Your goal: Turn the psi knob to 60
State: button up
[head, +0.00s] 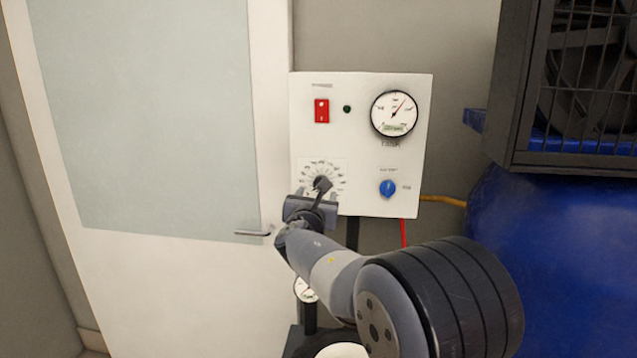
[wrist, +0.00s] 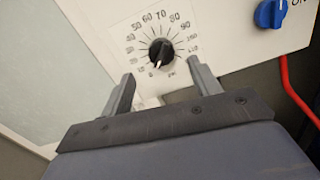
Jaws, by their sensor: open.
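The psi knob (wrist: 161,53) is a round black knob with a pale pointer line, set in a printed dial on a white panel (head: 360,135). In the wrist view its line points down and slightly left, toward the low end of the scale. The 60 mark (wrist: 153,17) is at the top of the dial, a little left of centre. In the head view the knob (head: 322,184) is partly covered by my gripper (head: 313,200). My gripper (wrist: 160,80) is open, its two fingers below and to either side of the knob, apparently not gripping it.
The panel also carries a red switch (head: 321,110), a small dark green light (head: 347,109), a round gauge (head: 394,113) and a blue knob (head: 387,188). A red hose (head: 403,233) hangs below. A blue tank (head: 560,240) stands right, a door (head: 150,130) left.

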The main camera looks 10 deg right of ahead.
jog(key=p+x, duration=0.2)
jog(key=x, duration=0.5)
jog(key=shift+s, duration=0.1)
jog(key=c, duration=1)
jog(key=shift+f, duration=0.1)
jog(key=shift+b, duration=0.4)
